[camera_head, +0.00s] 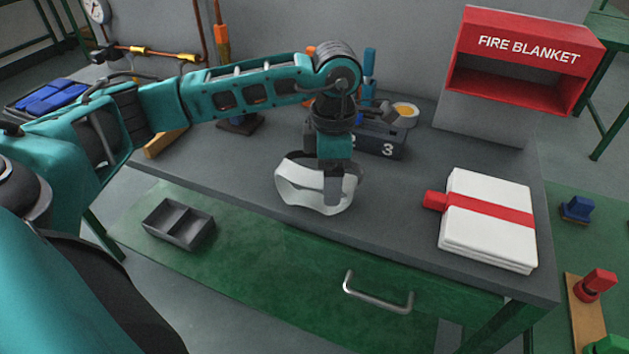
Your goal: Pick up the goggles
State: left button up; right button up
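The goggles (292,190) are a white, band-like piece with a strap, near the front edge of the grey workbench (400,205), left of the folded blanket. My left gripper (334,200) points down at the right part of the goggles, and its fingers overlap them in the picture. The fingers hide part of the goggles. I cannot tell whether they are closed on the rim or only around it. The goggles appear to be on or just above the bench top. My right gripper is not in view.
A folded white blanket with a red band (485,220) lies at the right. A red fire blanket box (530,50) is on the wall panel behind. A dark block marked 3 (378,143) holds tools behind my gripper.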

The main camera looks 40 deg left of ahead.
pick_arm(q)
jog(key=f, duration=0.4)
jog(key=shift+s+a, duration=0.1)
jog(key=shift+s, duration=0.1)
jog(key=shift+c, duration=0.4)
jog(key=c, duration=1)
jog(key=shift+r, duration=0.1)
